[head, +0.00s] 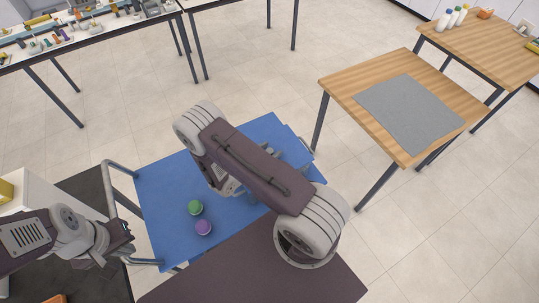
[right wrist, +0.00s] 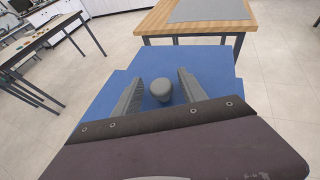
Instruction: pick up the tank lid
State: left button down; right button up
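A small grey rounded piece with a narrower lower part (right wrist: 161,89), perhaps the tank lid or its knob, shows over the blue surface in the right wrist view. My right gripper (right wrist: 160,78) is open, with one finger on each side of this piece and a visible gap to both. I cannot tell its height relative to the fingers. In the head view, my right arm hides most of that gripper and the piece. My left gripper (head: 122,241) is at the left, beside the blue top; its finger opening is not clear.
The blue cart top (head: 165,233) holds a green round item (head: 195,207) and a purple one (head: 204,228). A cart handle rail (head: 118,190) runs along its left. A wooden table with a grey mat (head: 408,112) stands right. Open floor lies between tables.

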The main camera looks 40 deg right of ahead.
aim_at(272, 152)
jog(key=shift+s+a+r, duration=0.1)
jog(key=shift+s+a, duration=0.05)
grip_shut()
jog(key=shift+r, duration=0.35)
jog(key=r, duration=0.2)
jog(key=r+b, duration=0.1)
jog(key=shift+s+d+r, duration=0.35)
jog(key=shift+r, duration=0.05)
jog(key=s+d+r+p, duration=0.4)
jog(key=s+r+p, duration=0.2)
jog(key=s, duration=0.4)
jog(key=shift+d+r+p, duration=0.15)
jog(key=shift+r+p, duration=0.1)
jog(key=shift+p, duration=0.15)
